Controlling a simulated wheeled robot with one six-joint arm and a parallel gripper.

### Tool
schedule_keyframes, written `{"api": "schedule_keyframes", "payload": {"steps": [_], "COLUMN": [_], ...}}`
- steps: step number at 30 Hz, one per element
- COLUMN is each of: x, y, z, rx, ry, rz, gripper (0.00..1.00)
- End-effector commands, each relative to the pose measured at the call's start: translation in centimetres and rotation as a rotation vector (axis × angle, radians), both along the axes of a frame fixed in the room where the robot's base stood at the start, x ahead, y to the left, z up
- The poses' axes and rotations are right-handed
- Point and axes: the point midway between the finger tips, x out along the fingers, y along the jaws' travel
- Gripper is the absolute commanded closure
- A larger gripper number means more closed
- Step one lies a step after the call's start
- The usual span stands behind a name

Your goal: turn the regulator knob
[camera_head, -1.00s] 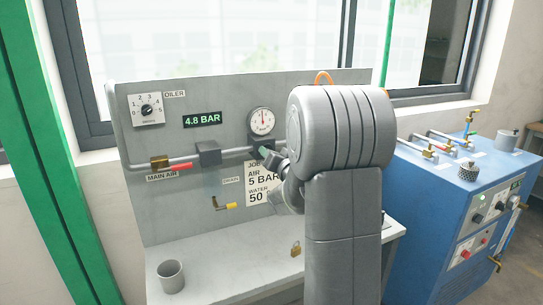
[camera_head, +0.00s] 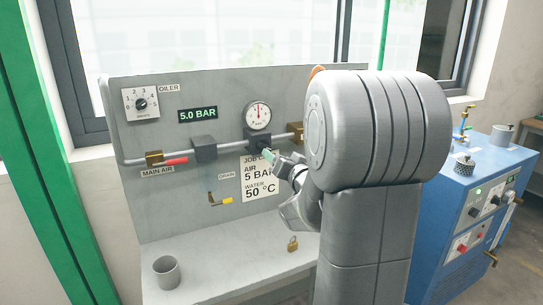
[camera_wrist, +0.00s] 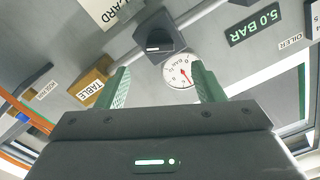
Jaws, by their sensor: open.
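The regulator knob (camera_wrist: 155,46) is a dark round knob with a pale mark, on a dark block under the round gauge (camera_head: 257,115). In the head view its block (camera_head: 252,133) shows on the pipe, the knob partly hidden by my gripper. The green display (camera_head: 198,114) reads 5.0 BAR. The job card (camera_head: 257,192) reads AIR 5 BAR and WATER 50 °C. My gripper (camera_wrist: 161,78) is open and empty, its green fingers apart. In the wrist view the knob shows above the fingertips, clear of them.
A main air valve with red handle (camera_head: 174,161), a second dark block (camera_head: 204,148) and a brass valve (camera_head: 294,132) sit along the pipe. A yellow-handled drain valve (camera_head: 221,200) is below. A grey cup (camera_head: 166,272) and padlock (camera_head: 292,243) are on the shelf.

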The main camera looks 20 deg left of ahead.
Motion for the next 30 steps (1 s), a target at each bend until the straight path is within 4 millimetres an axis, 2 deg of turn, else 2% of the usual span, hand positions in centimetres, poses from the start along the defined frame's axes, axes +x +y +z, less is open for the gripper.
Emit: {"api": "schedule_keyframes", "payload": {"steps": [1, 6, 12, 24, 30], "x": [-0.7, -2.6, -3.6, -3.7, -2.5], "y": [-1.0, -3.1, -4.3, -4.3, -3.0], "z": [0.0, 0.0, 0.0, 0.0, 0.0], "rx": [0.002, 0.0, 0.001, 0.001, 0.0], "ry": [-0.001, 0.0, 0.0, 0.0, 0.0], "rz": [-0.002, -0.002, 0.0, 0.001, 0.001], "gripper": [0.38, 0.38, 0.38, 0.38, 0.38]}}
